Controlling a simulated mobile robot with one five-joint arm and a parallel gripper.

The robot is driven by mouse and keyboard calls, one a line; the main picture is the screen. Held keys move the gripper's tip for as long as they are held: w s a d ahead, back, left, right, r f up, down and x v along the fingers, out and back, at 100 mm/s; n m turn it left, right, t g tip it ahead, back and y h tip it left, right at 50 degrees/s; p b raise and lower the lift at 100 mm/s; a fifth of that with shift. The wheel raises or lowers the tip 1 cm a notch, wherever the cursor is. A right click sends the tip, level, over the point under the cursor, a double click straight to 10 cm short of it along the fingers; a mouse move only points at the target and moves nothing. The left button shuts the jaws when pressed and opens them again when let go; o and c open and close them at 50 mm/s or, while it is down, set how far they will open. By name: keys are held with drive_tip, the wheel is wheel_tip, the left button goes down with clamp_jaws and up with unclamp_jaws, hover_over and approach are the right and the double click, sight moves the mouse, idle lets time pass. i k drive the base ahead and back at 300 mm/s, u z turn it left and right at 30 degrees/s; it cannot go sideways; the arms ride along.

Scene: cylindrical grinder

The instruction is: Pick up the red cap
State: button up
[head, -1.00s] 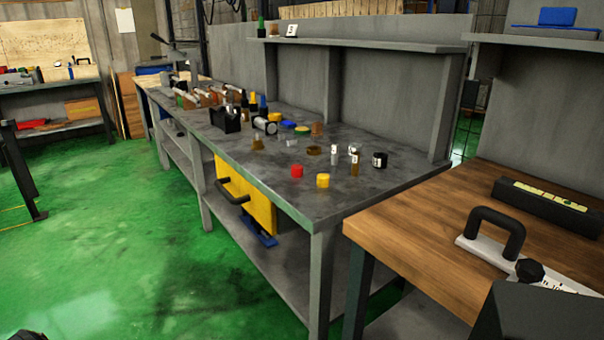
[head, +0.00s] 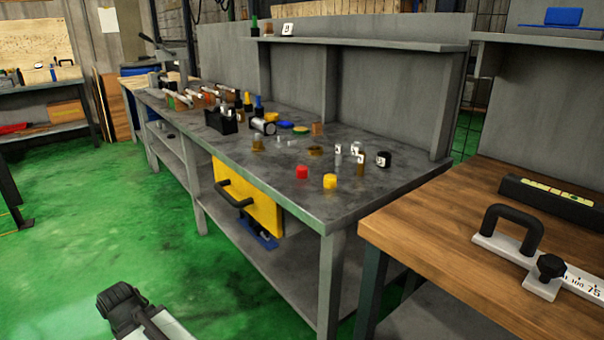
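The red cap (head: 302,172) is a small, short cylinder standing on the grey metal workbench (head: 345,207) near its front edge. A yellow cap (head: 330,181) of similar size stands just to its right, with a small gap between them. My gripper (head: 120,303) appears as a dark shape at the end of a pale arm part at the lower left, over the green floor. It is well apart from the red cap. Its fingers cannot be made out, so I cannot tell whether it is open or shut.
Small jars and weights, including a black one (head: 383,159), stand behind and right of the caps. A black holder (head: 221,121) and other tools crowd the bench's far end. A wooden table (head: 440,220) stands at right. Green floor is open at left.

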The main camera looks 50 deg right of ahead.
sight(301, 171)
drive_tip(key=z, duration=0.1)
drive_tip(key=i, duration=0.95)
drive_tip(key=u, duration=0.05)
